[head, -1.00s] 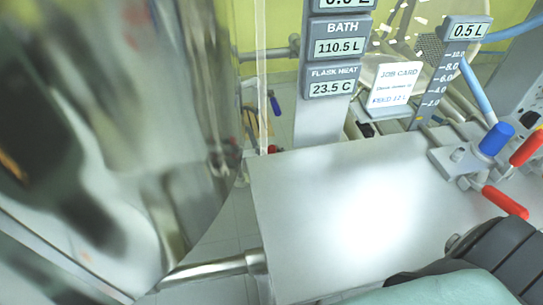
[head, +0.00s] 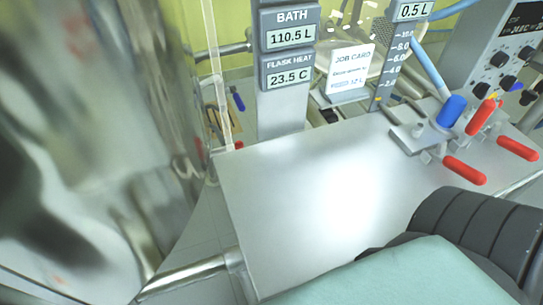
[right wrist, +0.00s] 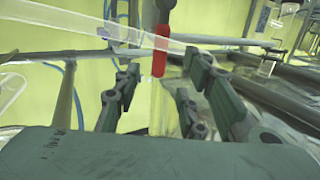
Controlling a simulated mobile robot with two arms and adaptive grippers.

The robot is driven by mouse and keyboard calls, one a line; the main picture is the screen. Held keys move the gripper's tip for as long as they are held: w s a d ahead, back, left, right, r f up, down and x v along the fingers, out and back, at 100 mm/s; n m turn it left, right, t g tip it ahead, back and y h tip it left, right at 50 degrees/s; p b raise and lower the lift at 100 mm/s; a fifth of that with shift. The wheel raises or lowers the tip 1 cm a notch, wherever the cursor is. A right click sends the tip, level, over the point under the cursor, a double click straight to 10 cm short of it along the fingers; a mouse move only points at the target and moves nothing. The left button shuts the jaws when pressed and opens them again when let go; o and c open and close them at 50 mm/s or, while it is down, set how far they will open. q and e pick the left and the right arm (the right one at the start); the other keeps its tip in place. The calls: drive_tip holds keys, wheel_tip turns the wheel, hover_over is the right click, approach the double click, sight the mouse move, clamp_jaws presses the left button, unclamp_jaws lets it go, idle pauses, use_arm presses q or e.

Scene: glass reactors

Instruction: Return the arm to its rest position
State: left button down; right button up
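My right arm shows at the bottom right of the head view as a dark ribbed joint (head: 475,235) and a pale teal link (head: 400,275) over the near part of a white worktop. Its gripper is not visible there. In the right wrist view my right gripper (right wrist: 162,85) has its grey-green fingers apart, with nothing seen between them. A red handle (right wrist: 160,50) shows beyond the gap; I cannot tell whether a finger touches it. My left gripper is not in view.
The white worktop (head: 265,200) is bare in the middle. A valve block with a blue knob (head: 452,110) and red handles (head: 465,170) stands at its right. Behind are a job card (head: 350,70) and a display post (head: 283,115). A large shiny curved surface (head: 150,180) fills the left.

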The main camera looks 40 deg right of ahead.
drive_tip(key=shift+s+d, duration=0.1)
drive_tip(key=shift+s, duration=0.45)
